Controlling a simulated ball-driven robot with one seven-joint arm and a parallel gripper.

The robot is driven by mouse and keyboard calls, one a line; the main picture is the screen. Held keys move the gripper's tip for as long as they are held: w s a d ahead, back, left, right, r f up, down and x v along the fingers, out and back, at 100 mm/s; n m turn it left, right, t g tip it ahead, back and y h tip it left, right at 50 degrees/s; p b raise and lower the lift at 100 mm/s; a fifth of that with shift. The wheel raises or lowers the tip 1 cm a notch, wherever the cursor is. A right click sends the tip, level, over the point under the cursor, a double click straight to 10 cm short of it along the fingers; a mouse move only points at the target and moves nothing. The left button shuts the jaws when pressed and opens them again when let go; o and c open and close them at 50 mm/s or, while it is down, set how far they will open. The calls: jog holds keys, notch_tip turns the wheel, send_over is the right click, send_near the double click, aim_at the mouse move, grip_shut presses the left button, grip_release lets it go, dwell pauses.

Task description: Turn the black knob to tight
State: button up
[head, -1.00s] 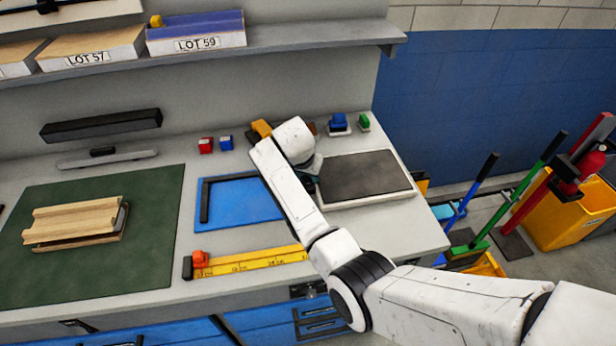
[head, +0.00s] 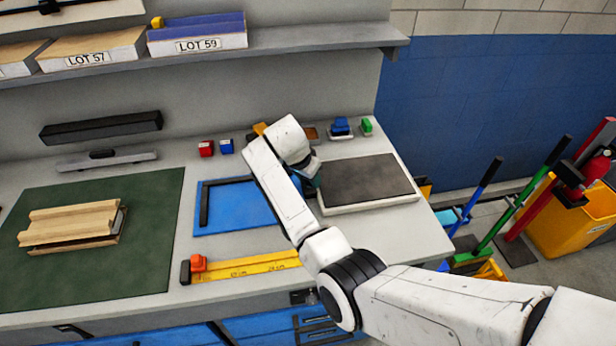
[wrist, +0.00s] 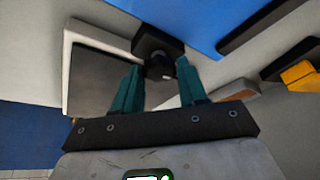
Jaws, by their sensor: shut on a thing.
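The black knob (wrist: 159,69) shows in the wrist view, on a dark block (wrist: 158,38) at the edge of a white-sided plate with a dark grey top (wrist: 105,75). My gripper (wrist: 160,67) has teal fingers, one on each side of the knob, and is shut on it. The knob's marking and its turned angle cannot be read. In the head view my white arm hides the knob, and only a little teal of my gripper (head: 313,181) shows beside the plate (head: 366,180).
A blue panel with a black bar (head: 228,222) lies left of my arm. A yellow ruler with a red piece (head: 245,266) lies in front. Red and blue blocks (head: 206,148) stand behind. A green mat (head: 60,280) with wooden pieces (head: 72,222) is at the left.

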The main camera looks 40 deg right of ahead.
jog(key=o, duration=1.1)
jog(key=shift+c, duration=0.2)
jog(key=b+v, duration=0.1)
jog(key=v, duration=0.9)
jog(key=shift+a+r, duration=0.2)
jog(key=shift+r, duration=0.2)
